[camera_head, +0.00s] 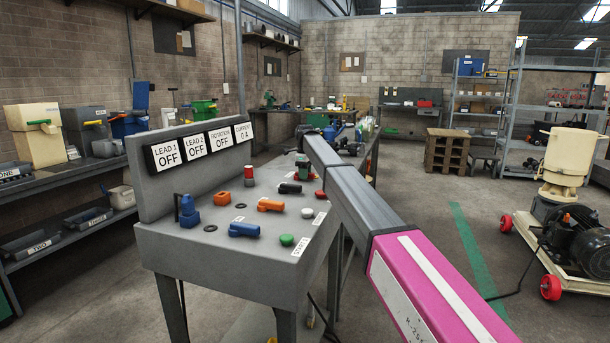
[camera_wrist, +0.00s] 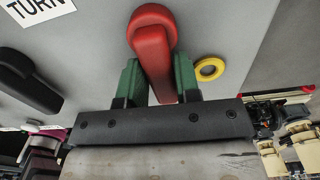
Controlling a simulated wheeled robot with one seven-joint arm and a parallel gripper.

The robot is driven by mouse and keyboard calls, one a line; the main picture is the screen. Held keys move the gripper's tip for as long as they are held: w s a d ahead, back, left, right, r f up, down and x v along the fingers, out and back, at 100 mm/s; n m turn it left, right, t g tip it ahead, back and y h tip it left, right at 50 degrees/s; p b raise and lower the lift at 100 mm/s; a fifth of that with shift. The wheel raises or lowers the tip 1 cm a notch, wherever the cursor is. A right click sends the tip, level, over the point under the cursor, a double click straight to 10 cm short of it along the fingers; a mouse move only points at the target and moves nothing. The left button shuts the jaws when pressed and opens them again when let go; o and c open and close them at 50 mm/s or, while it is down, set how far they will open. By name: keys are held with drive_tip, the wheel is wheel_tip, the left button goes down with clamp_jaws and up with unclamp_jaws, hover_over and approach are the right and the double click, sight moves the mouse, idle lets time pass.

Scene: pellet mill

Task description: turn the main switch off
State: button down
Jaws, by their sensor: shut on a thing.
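The main switch appears to be the red rotary handle (camera_wrist: 153,50) on the grey panel in the wrist view. My gripper (camera_wrist: 158,82) has its two green fingers on either side of the handle's lower arm, shut on it. The handle points almost straight toward the gripper body in that view. In the head view my gripper (camera_head: 303,171) is at the far right part of the grey console (camera_head: 205,257), and my arm partly covers that area.
The console holds a black handle (camera_head: 290,188), orange handles (camera_head: 270,205), blue handles (camera_head: 244,229), a green button (camera_head: 287,239) and a red button (camera_head: 320,194). Displays (camera_head: 195,145) read OFF, and the current display (camera_head: 243,132) reads 0 A. A yellow ring (camera_wrist: 209,69) lies beside the red handle.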

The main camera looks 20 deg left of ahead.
drive_tip(key=c, duration=0.9)
unclamp_jaws()
drive_tip(key=shift+a, duration=0.1)
wheel_tip(320, 180, up, 11)
drive_tip(key=shift+f, duration=0.1)
drive_tip(key=shift+s, duration=0.1)
